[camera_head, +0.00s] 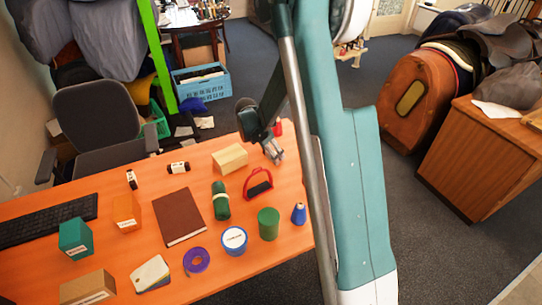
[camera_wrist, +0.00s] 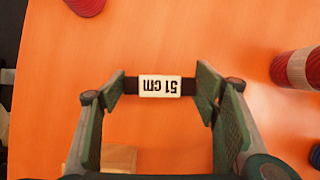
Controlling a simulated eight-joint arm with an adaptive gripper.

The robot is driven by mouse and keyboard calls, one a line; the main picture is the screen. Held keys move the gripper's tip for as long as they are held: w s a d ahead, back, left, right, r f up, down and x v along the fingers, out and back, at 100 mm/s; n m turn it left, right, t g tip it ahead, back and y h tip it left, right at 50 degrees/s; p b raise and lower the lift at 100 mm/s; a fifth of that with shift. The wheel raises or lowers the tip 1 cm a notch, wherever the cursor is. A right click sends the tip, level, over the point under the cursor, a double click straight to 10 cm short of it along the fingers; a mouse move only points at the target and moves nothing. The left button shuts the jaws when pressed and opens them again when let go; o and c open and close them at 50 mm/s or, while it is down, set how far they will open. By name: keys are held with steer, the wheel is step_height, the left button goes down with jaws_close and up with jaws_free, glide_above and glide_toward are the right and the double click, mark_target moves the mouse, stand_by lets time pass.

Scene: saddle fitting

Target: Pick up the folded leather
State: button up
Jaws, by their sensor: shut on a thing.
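In the head view, my gripper (camera_head: 276,156) is at the right end of the orange table, beside a tan block (camera_head: 230,159). The leather cannot be made out there. Two other small dark pieces with white labels lie at the table's back, one upright in the picture (camera_head: 132,179) and one lying sideways (camera_head: 178,168).
A red-handled item (camera_head: 258,183) is close below my gripper in the head view. A brown book (camera_head: 179,217), green roll (camera_head: 220,201), tin (camera_head: 234,240), green cylinder (camera_head: 268,223) and blue spool (camera_head: 298,213) crowd the table. A red-and-white cylinder (camera_wrist: 296,69) is right in the wrist view.

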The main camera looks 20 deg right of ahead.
steer(key=shift+r, duration=0.15)
step_height(320, 180, up, 10)
steer(key=shift+f+p, duration=0.15)
steer(key=shift+p, duration=1)
step_height(320, 180, up, 7)
steer(key=n+p, duration=0.2)
steer(key=p, duration=0.3)
glide_above(229, 154)
steer(key=shift+w+d+t, duration=0.1)
steer(key=shift+t, duration=0.3)
steer(key=shift+f+b, duration=0.3)
steer(key=shift+f, duration=2.85)
